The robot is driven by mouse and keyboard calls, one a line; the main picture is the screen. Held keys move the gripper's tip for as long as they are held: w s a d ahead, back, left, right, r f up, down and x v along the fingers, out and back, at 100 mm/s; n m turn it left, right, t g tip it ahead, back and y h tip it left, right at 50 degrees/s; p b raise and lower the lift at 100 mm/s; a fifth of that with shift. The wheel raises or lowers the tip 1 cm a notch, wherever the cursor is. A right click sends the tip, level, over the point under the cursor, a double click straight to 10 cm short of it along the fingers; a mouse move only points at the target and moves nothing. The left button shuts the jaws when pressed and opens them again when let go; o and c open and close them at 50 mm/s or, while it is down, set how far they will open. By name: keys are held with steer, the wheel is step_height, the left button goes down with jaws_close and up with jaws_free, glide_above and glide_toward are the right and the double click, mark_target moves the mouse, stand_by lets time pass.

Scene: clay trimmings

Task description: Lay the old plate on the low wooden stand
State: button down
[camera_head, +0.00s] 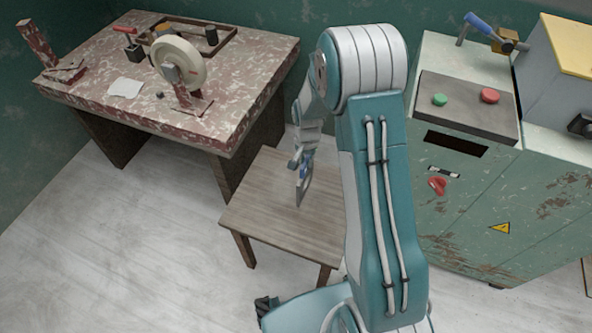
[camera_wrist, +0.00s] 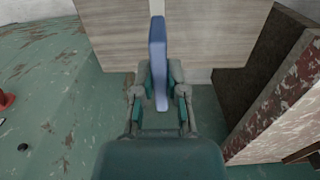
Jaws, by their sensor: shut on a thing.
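My gripper (camera_head: 305,163) is above the low wooden stand (camera_head: 262,212), pointing down. It is shut on the old plate (camera_head: 303,187), which shows as a thin grey-blue piece held steeply on edge. In the wrist view the plate (camera_wrist: 158,45) is a narrow bluish strip, seen edge-on between the two fingers of my gripper (camera_wrist: 160,85). The stand's planked top (camera_wrist: 110,38) lies beyond it and is bare where it shows. I cannot tell whether the plate's lower edge touches the stand. My arm hides the stand's right part in the head view.
A worn red-and-white table (camera_head: 235,80) at the upper left carries a pale wheel (camera_head: 178,62), a paper and small tools. A green machine cabinet (camera_head: 480,200) with green and red buttons stands to the right. Grey floor is free at the lower left.

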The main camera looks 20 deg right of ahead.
step_height(320, 180, down, 7)
steer(key=w+a, duration=0.2)
steer(key=shift+a+r, duration=0.15)
steer(key=shift+a, duration=0.15)
steer(key=c, duration=0.7)
jaws_free()
